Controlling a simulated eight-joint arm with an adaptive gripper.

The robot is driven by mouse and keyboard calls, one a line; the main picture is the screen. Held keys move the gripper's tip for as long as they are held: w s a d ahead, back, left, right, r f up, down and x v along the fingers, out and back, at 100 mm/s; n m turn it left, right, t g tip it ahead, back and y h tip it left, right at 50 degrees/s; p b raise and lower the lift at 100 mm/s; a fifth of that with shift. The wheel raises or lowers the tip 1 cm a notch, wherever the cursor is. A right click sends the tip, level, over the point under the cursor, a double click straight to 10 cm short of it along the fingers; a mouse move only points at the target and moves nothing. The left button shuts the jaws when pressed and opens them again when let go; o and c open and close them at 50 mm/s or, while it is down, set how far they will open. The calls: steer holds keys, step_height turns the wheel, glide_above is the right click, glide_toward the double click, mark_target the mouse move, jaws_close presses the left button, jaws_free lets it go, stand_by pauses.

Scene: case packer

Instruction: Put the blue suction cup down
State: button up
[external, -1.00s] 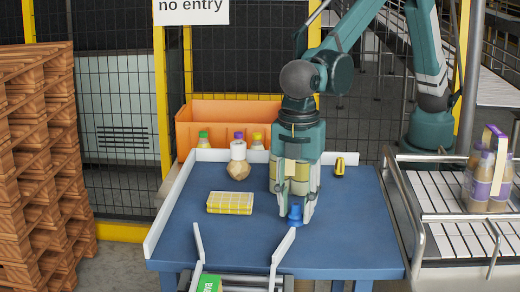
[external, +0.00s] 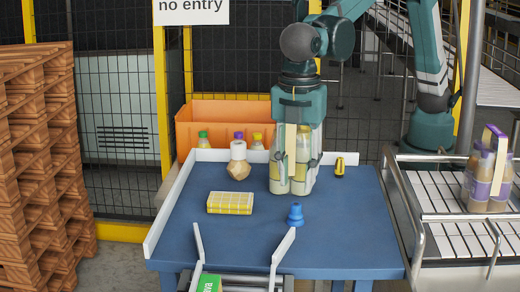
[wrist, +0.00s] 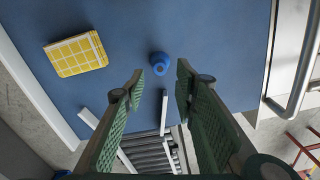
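The blue suction cup (external: 295,214) stands upright on the blue table (external: 345,235), near the front and right of the middle. In the wrist view the suction cup (wrist: 160,62) shows beyond the fingertips, with bare table around it. My gripper (external: 292,186) is above and behind the suction cup, apart from it. In the wrist view my gripper (wrist: 158,82) has its two green padded fingers spread wide with nothing between them.
Bottles (external: 238,150) and a yellow-black item (external: 340,167) are at the back. White guides (external: 283,247) flank the roller chute in front. A railed conveyor (external: 450,235) stands right.

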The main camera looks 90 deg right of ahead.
mark_target(296, 204)
steer(key=shift+r, duration=2.15)
